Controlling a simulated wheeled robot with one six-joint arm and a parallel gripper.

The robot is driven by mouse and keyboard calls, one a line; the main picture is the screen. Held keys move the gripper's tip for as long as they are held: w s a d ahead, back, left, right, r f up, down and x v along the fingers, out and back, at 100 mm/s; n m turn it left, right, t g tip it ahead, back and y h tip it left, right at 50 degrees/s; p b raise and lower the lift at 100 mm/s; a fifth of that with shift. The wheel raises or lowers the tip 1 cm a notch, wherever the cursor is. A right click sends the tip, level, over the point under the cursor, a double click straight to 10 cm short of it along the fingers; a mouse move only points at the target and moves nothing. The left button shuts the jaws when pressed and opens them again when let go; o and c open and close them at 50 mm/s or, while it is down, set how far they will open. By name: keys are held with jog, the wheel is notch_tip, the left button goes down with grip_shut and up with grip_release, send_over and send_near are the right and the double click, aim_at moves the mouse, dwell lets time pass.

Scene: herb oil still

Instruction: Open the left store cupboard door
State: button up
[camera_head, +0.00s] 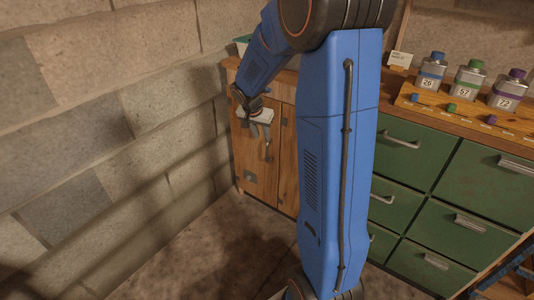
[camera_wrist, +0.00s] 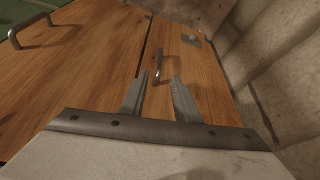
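The wooden store cupboard (camera_head: 288,160) stands in the corner against the stone wall, with its two doors shut. The left door (camera_head: 254,178) is partly behind my gripper (camera_head: 262,138). In the wrist view the picture is turned over, so this left door (camera_wrist: 195,75) lies on the right, beyond a dark seam. Its metal bar handle (camera_wrist: 161,60) shows just beyond and between the tips of my gripper (camera_wrist: 159,76). The fingers are apart and empty. I cannot tell how far the handle is from the tips. The other door (camera_wrist: 75,70) has its own handle (camera_wrist: 36,31).
The stone wall (camera_head: 100,120) runs close along the left of the cupboard. Green drawers (camera_head: 405,150) adjoin on the right, with numbered tins (camera_head: 431,75) on a wooden rack above. Bare floor (camera_head: 215,245) lies in front of the cupboard. My blue arm hides part of the cupboard.

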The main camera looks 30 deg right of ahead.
aim_at(267, 151)
jog(key=x, duration=1.4)
jog(key=shift+f, duration=0.35)
grip_shut()
